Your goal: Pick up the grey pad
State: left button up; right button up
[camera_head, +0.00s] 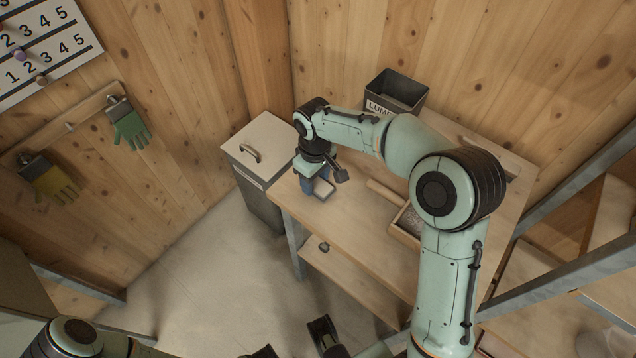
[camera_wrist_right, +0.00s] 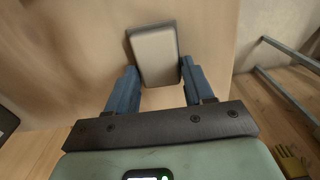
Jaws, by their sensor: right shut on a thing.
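The grey pad (camera_wrist_right: 154,55), a pale rounded block with a darker edge, shows in the wrist view between the blue fingers of my right gripper (camera_wrist_right: 158,66). The gripper is shut on its two sides. In the head view the pad (camera_head: 323,188) shows as a small pale piece at the left end of the wooden table, by my right gripper (camera_head: 314,184), which points down there. I cannot tell if the pad touches the tabletop. My left arm enters at the bottom left; dark parts at the bottom edge may be its gripper (camera_head: 292,345), whose state is unclear.
The wooden table (camera_head: 350,235) has a lower shelf. A dark labelled bin (camera_head: 397,92) stands at its back, and a tray of grey grains (camera_head: 408,222) is partly behind my right arm. A lidded grey bin (camera_head: 262,150) stands left of the table. Gloves (camera_head: 128,128) hang on the wall.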

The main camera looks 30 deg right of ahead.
aim_at(315, 182)
jog(key=shift+r, duration=0.1)
notch_tip(315, 182, up, 20)
jog(key=p, duration=0.4)
jog(key=shift+o, duration=0.4)
